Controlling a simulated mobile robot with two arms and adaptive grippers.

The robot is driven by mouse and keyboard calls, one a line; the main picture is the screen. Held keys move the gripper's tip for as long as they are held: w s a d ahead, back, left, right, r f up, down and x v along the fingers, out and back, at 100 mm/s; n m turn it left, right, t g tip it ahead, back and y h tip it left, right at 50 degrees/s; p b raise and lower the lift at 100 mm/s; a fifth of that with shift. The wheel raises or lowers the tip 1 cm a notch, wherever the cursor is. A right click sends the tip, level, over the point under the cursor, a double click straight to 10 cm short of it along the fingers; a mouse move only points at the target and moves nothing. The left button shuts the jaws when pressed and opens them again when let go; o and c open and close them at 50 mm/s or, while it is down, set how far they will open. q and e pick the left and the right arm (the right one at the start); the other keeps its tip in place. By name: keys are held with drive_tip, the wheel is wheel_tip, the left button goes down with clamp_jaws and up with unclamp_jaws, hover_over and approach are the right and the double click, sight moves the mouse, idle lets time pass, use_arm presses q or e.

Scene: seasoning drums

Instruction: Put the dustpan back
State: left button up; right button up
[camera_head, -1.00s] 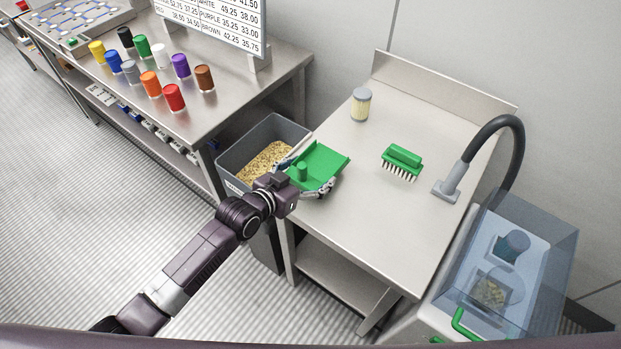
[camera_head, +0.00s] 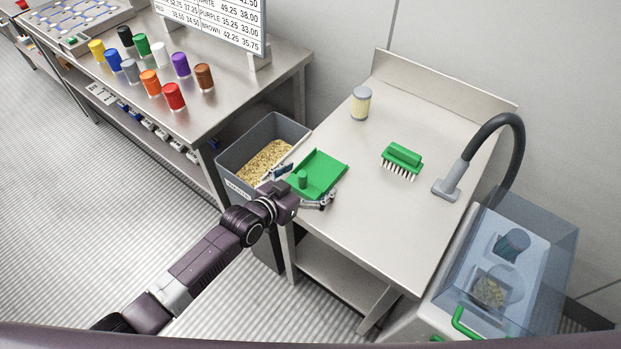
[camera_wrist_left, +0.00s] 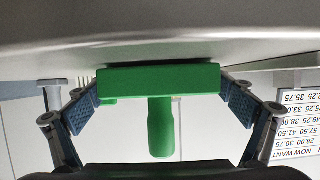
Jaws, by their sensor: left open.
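The green dustpan (camera_head: 321,174) lies at the left edge of the steel table, next to the grey bin. Its short handle (camera_head: 302,179) points toward my left gripper. My left gripper (camera_head: 299,184) is open, with one finger on each side of the dustpan's handle end. In the left wrist view the dustpan (camera_wrist_left: 190,78) shows edge-on against the table surface, its handle (camera_wrist_left: 161,125) between the spread fingers and touching neither. My right gripper is not in view.
The steel table (camera_head: 345,225) also holds a green brush (camera_head: 402,160) and a small yellowish jar (camera_head: 360,104). The grey bin (camera_head: 238,154) of granules stands at its left. A black hose (camera_head: 497,130) and a clear-covered machine (camera_head: 510,255) are at the right.

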use_arm(q)
drive_tip(key=shift+r, duration=0.2)
drive_tip(key=shift+s+a, duration=0.25)
drive_tip(key=shift+s, duration=0.1)
drive_tip(key=v, duration=1.1)
drive_tip(key=shift+b, duration=0.4)
